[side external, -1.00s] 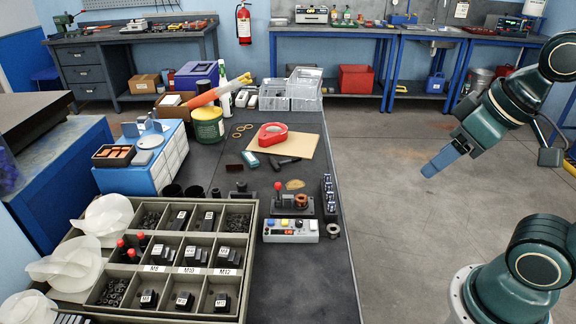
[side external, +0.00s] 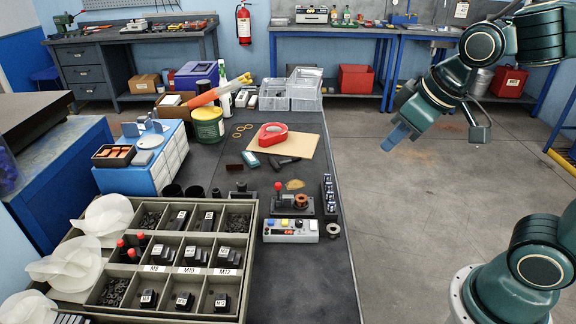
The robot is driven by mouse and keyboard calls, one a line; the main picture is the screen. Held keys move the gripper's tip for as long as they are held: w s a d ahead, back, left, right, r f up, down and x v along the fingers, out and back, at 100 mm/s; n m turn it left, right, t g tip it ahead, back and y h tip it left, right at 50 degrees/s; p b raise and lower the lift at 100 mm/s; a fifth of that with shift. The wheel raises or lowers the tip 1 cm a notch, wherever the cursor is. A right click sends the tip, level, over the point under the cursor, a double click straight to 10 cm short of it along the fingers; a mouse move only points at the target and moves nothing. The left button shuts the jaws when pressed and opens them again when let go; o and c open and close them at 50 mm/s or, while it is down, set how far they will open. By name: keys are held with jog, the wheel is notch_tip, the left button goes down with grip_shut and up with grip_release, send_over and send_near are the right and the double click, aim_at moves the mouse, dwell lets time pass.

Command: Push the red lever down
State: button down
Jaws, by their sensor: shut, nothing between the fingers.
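The red lever (side external: 278,187) is a small red knob on a thin stem. It stands upright at the left end of a dark base that also carries a copper coil (side external: 302,202). This device sits on the dark bench, just behind a grey control box. My gripper (side external: 390,144) is shut and empty, with blue fingers pointing down and left. In the picture it is up and to the right of the lever, over the floor beyond the bench's right edge, well apart from the lever.
The control box (side external: 291,230) with coloured buttons stands in front of the lever. A rack of cylinders (side external: 328,193) and a metal ring (side external: 333,230) are to its right. A divided parts tray (side external: 250,290) fills the front left. A red tape roll (side external: 273,130) lies on cardboard behind.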

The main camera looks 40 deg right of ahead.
jog(key=w+a+f+n, duration=0.2)
jog(key=w+f, duration=0.6)
jog(key=w, duration=0.2)
jog(key=w+a+f+n+h, duration=0.1)
jog(key=w+a+f+n, duration=0.2)
jog(key=w+f, duration=0.5)
jog(key=w, duration=0.3)
jog(key=shift+w+a+f, duration=0.25)
jog(key=shift+f, duration=0.1)
jog(key=shift+f, duration=0.1)
send_near(278, 188)
jog(key=a+f, duration=0.3)
jog(key=f, duration=0.2)
jog(key=shift+w+d+f, duration=0.25)
jog(key=shift+w+d, duration=0.5)
jog(key=shift+w, duration=0.2)
jog(key=shift+w+d+f, duration=0.25)
jog(key=shift+w+d, duration=0.2)
jog(key=shift+d, duration=0.15)
